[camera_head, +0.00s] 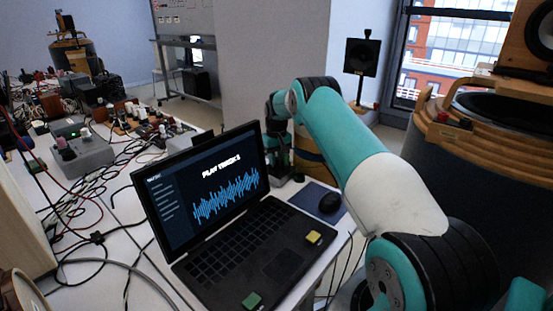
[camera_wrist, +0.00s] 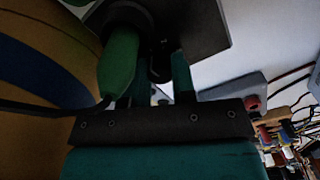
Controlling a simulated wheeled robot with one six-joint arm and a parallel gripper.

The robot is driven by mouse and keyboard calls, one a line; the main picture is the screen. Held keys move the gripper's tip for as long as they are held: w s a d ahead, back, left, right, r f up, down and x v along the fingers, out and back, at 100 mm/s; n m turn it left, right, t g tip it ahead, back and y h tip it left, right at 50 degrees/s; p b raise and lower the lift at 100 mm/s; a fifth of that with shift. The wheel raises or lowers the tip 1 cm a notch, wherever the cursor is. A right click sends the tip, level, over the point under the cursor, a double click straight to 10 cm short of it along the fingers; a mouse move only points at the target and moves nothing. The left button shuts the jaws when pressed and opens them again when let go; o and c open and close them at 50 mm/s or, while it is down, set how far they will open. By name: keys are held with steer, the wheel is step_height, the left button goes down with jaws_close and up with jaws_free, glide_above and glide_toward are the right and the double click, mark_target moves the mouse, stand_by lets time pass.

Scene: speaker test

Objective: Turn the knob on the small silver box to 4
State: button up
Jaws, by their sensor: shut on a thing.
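My gripper (camera_wrist: 155,80) shows in the wrist view with two teal fingers. They are closed around a small dark round part, which looks like the knob (camera_wrist: 160,68). The knob sits on a dark-looking, shaded box face (camera_wrist: 200,28), which appears to be the small silver box. Its scale and the number 4 cannot be read. A green plug-like piece (camera_wrist: 118,65) stands beside the fingers. In the head view my gripper (camera_head: 278,150) is behind the laptop's right edge, and its fingertips and the knob cannot be made out.
An open laptop (camera_head: 205,255) showing "PLAY TRACKS" stands in front of my gripper. A mouse (camera_head: 330,203) lies on a blue pad to the right. A grey box with knobs (camera_head: 82,155) and many cables cover the left of the table. A large wooden-topped speaker (camera_head: 470,135) stands at right.

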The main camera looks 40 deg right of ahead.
steer(key=o, duration=0.9)
steer(key=shift+r, duration=0.1)
step_height(320, 180, up, 17)
steer(key=shift+r, duration=0.15)
